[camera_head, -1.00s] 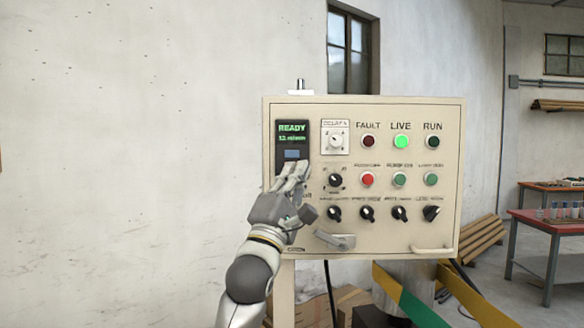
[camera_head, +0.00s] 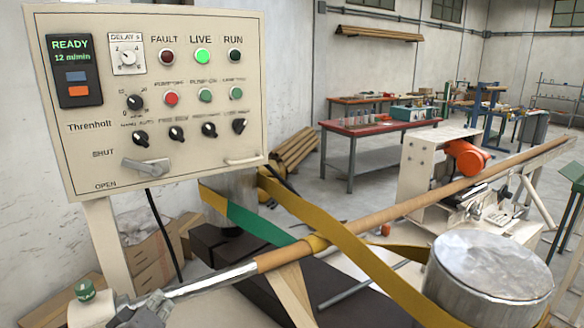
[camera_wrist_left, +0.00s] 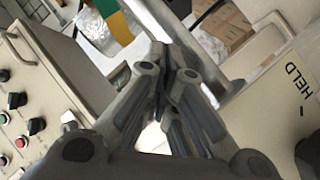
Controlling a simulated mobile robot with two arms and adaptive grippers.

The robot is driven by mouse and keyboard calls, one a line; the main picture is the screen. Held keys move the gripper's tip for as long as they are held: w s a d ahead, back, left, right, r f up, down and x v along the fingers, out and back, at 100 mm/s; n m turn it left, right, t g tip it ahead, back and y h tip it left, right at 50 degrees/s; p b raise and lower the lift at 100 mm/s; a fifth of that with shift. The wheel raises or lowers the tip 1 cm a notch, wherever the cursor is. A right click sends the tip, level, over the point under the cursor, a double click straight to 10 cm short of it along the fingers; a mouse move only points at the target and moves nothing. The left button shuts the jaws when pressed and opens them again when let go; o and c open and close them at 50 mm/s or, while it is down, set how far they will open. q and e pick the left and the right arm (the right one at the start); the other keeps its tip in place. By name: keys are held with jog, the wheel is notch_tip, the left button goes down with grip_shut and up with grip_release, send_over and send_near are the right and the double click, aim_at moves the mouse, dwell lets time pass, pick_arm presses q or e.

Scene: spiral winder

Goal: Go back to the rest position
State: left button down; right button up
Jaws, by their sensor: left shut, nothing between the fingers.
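My left gripper (camera_head: 143,312) shows at the bottom left of the head view, partly cut off by the frame edge. It is below the control panel (camera_head: 75,180) and apart from it. In the left wrist view its fingers (camera_wrist_left: 166,78) are together with nothing between them. The panel's display (camera_head: 72,51) reads READY and 12 m/min, with a blue key (camera_head: 76,77) and an orange key (camera_head: 77,91) under it. The LIVE lamp (camera_head: 202,56) is lit green. The FAULT and RUN lamps look dark. My right gripper is not in view.
A long brown tube (camera_head: 400,206) runs diagonally past the panel, with yellow and green bands (camera_head: 257,220) crossing near it. A metal drum (camera_head: 492,262) stands at the lower right. A green-topped button (camera_head: 85,291) is close left of my gripper. A red table (camera_head: 380,131) stands behind.

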pick_arm(q)
jog(key=s+d+f+m+g, duration=0.2)
jog(key=s+f+m+g, duration=0.2)
jog(key=s+f, duration=0.45)
jog(key=s+d+f+m+g+h, duration=0.1)
jog(key=s+d+f+m+g, duration=0.15)
jog(key=s+f, duration=0.6)
jog(key=s+d+f+m+g, duration=0.2)
jog(key=s+f+m+g, duration=0.3)
jog(key=s, duration=0.8)
notch_tip(320, 180, down, 27)
jog(key=s, duration=0.1)
jog(key=s+a+f+g+b, duration=0.1)
jog(key=s+a+f+g, duration=0.1)
jog(key=s+f, duration=1.4)
jog(key=shift+s+a, duration=0.3)
jog(key=shift+a, duration=0.2)
